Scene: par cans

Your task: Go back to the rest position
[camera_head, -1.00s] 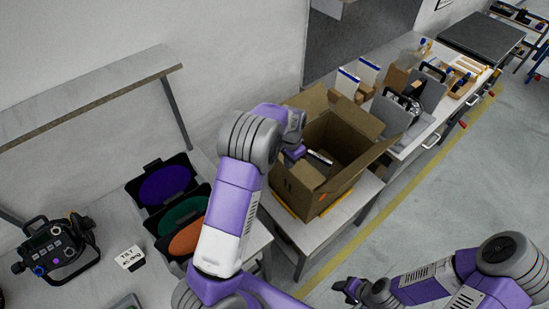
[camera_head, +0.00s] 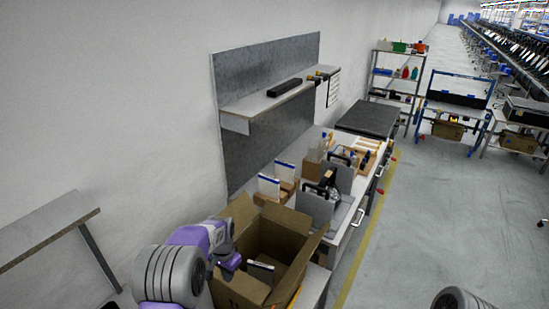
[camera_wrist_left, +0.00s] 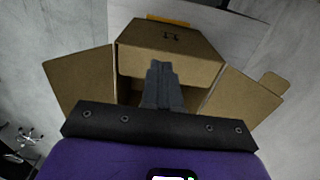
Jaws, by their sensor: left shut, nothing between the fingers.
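My left gripper (camera_head: 258,266) is over the open cardboard box (camera_head: 248,291) in the head view, its arm coming in from the lower left. In the left wrist view its two grey fingers (camera_wrist_left: 160,72) are together with nothing between them, in front of the box (camera_wrist_left: 172,42). The box flaps spread out to both sides. The fingers and the dark plate hide much of the box opening, so its contents cannot be told. My right gripper is out of view; only a piece of my right arm shows at the bottom right edge.
A bench (camera_head: 352,212) behind the box holds grey panels, small cartons and a wooden tray (camera_head: 357,152). A wall shelf (camera_head: 262,103) stands above it. A shelf rack (camera_head: 398,72) is farther back. The floor (camera_head: 425,220) to the right is clear.

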